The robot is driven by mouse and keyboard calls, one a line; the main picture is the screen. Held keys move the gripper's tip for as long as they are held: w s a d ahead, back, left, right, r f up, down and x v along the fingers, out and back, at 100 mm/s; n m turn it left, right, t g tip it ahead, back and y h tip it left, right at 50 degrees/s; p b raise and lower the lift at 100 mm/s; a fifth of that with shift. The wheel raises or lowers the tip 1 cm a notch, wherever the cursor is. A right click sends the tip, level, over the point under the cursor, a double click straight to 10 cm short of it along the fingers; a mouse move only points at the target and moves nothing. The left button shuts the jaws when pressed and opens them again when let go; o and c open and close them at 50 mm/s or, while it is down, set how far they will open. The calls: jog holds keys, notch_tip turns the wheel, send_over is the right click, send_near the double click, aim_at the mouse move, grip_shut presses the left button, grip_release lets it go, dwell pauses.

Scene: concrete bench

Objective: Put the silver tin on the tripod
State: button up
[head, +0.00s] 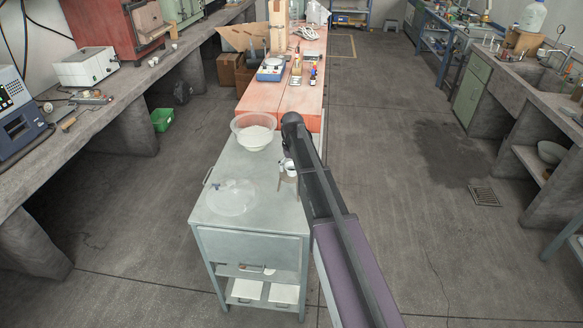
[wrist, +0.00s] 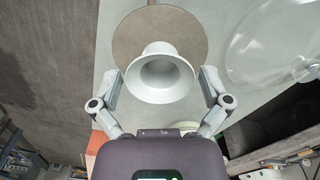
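A pale grey open vessel with a flared rim, seemingly the silver tin (wrist: 160,88), is between the two fingers of my gripper (wrist: 160,76) in the wrist view. In the head view a small whitish vessel (head: 288,165) sits over a tan support (head: 287,180) at the right edge of the grey cabinet, partly hidden by my arm.
The grey cabinet top (head: 222,172) also carries a clear bowl with white contents (head: 254,138) and a clear round lid (head: 231,197). An orange bench (head: 288,98) with instruments adjoins behind. Open floor (head: 400,170) lies to the right.

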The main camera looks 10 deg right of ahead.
jog(key=shift+r, duration=0.2)
dwell(0.3)
notch_tip(320, 180, up, 12)
jog(key=p, duration=1.2)
dwell(0.7)
jog(key=s+m, duration=0.1)
jog(key=s, duration=2.8)
